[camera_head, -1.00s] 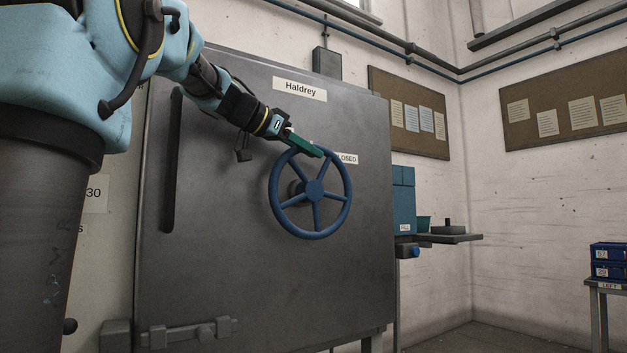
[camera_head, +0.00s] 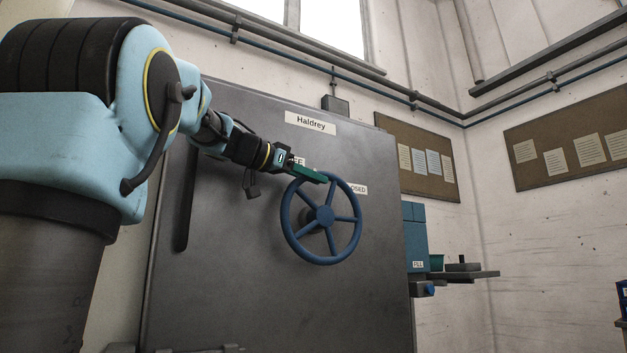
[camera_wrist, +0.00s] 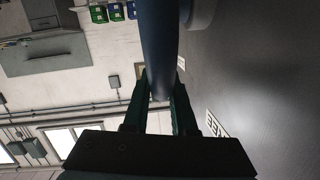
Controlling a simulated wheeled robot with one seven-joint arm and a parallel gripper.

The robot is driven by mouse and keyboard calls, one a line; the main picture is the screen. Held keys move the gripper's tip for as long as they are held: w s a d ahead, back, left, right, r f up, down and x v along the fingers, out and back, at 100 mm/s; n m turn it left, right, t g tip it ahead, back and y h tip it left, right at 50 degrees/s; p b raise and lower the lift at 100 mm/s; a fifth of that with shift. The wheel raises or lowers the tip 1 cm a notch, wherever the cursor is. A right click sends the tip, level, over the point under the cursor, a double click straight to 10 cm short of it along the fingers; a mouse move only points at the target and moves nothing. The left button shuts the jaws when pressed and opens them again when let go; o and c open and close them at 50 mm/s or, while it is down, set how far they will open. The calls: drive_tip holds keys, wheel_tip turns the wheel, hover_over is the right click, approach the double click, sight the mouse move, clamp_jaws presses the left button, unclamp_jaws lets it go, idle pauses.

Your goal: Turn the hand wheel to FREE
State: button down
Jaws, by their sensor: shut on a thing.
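The blue five-spoked hand wheel (camera_head: 319,260) is mounted on the front of a dark grey door labelled "Haldrey". My gripper (camera_head: 322,178) reaches in from the upper left and is shut on the top of the wheel's rim. In the wrist view, the blue rim (camera_wrist: 158,45) runs between the two dark green fingers. A label ending in "OSED" (camera_head: 359,189) shows right of the wheel's top, partly covered by the rim. Another label (camera_head: 299,162) ends in "EE" and is partly hidden behind my gripper. The wheel's hub (camera_head: 324,215) is in plain view.
A long dark handle (camera_head: 185,200) stands on the door's left side. Right of the door are a blue box (camera_head: 416,240) and a small shelf (camera_head: 470,274). Notice boards (camera_head: 420,160) hang on the walls behind. The space before the wheel looks clear.

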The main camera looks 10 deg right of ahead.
drive_tip(key=c, duration=0.7)
unclamp_jaws()
wheel_tip(320, 180, up, 10)
drive_tip(key=p, duration=0.4)
